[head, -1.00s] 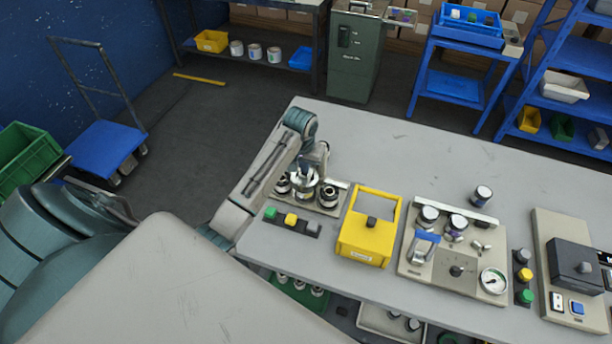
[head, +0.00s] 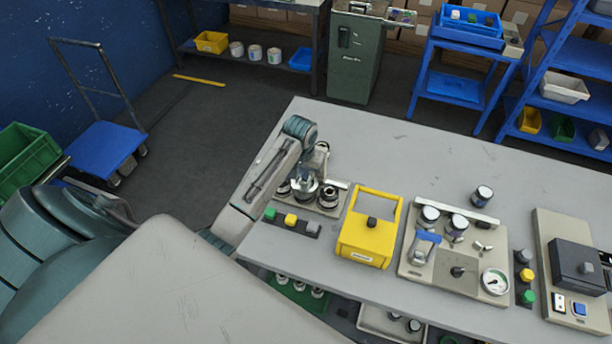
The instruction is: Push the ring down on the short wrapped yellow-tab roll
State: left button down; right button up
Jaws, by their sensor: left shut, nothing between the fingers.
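A beige fixture (head: 342,205) near the left end of the table holds a row of three dark rolls with metal tops. Green, yellow (head: 290,219) and grey tabs lie along its front edge. The middle roll (head: 304,193), behind the yellow tab, has a bright metal ring-like top. My left gripper (head: 308,180) is shut and empty, pointing down right over this middle roll. It hides part of the top, so I cannot tell whether it touches the ring or how low the ring sits. The left roll (head: 283,189) and right roll (head: 328,196) stand beside it. My right gripper is out of view.
A yellow open-handled box (head: 364,240) stands just right of the fixture. Further right, a beige panel (head: 415,262) holds several canisters, a clamp and a gauge (head: 494,281).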

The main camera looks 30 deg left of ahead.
pick_arm(q)
jog(key=shift+r+p, duration=0.9)
jog(key=shift+r, duration=0.5)
notch_tip(320, 180, up, 6)
jog(key=shift+f, duration=0.1)
